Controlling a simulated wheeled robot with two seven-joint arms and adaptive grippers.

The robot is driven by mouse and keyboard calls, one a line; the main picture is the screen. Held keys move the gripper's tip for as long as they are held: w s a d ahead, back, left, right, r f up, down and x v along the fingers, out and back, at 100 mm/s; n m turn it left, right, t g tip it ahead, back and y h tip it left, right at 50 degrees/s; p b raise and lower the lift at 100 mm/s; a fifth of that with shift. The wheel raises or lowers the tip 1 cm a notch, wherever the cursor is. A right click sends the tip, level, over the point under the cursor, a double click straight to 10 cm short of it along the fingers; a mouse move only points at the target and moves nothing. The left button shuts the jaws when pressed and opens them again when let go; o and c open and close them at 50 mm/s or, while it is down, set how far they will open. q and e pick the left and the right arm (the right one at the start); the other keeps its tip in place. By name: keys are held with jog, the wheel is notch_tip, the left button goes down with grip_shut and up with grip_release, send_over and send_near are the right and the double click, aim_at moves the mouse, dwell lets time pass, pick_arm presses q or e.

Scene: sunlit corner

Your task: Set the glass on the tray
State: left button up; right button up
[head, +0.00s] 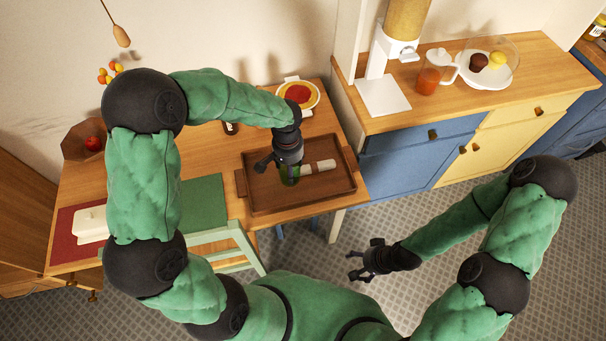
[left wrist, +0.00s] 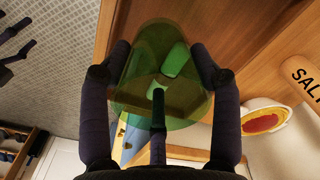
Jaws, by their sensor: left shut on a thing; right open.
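My left gripper (head: 279,164) is shut on a translucent green glass (head: 290,179), seen over the brown wooden tray (head: 258,205). In the left wrist view the glass (left wrist: 160,95) sits between the fingers of my left gripper (left wrist: 162,58). The glass's base is hidden in the head view, so I cannot tell whether it touches the tray. A pale cylinder (head: 320,166) lies on the tray right of the glass. My right gripper (head: 355,267) is open and empty, over the floor away from the table.
A plate with red and yellow food (head: 299,94) stands behind the tray. A green mat (head: 203,203), a red mat with a white dish (head: 91,224) and a bowl with a red fruit (head: 84,148) are to the left. A pale green chair (head: 227,233) stands at the front edge.

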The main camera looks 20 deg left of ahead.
pick_arm(q)
jog(key=s+a+r+m, duration=0.2)
jog(key=s+r+m, duration=0.1)
jog(key=s+m, duration=0.25)
jog(key=s+a+r+m, duration=0.2)
jog(key=s+m, duration=0.3)
jog(key=s, duration=0.1)
jog(key=shift+w+a+f+b, duration=0.95)
jog(key=shift+w+f+b, duration=0.05)
jog(key=shift+w+f, duration=1.1)
jog(key=shift+w+a+f+b, duration=1.05)
jog(key=shift+w+f, duration=0.9)
jog(key=shift+f, duration=0.2)
jog(key=shift+w+a+f+b, duration=0.9)
jog(key=shift+w+f+b, duration=0.1)
jog(key=shift+w+f, duration=1.1)
jog(key=shift+s, duration=0.1)
jog(key=shift+f, duration=0.2)
jog(key=o, duration=1.3)
jog(key=shift+o, duration=0.2)
jog(key=shift+r, duration=0.15)
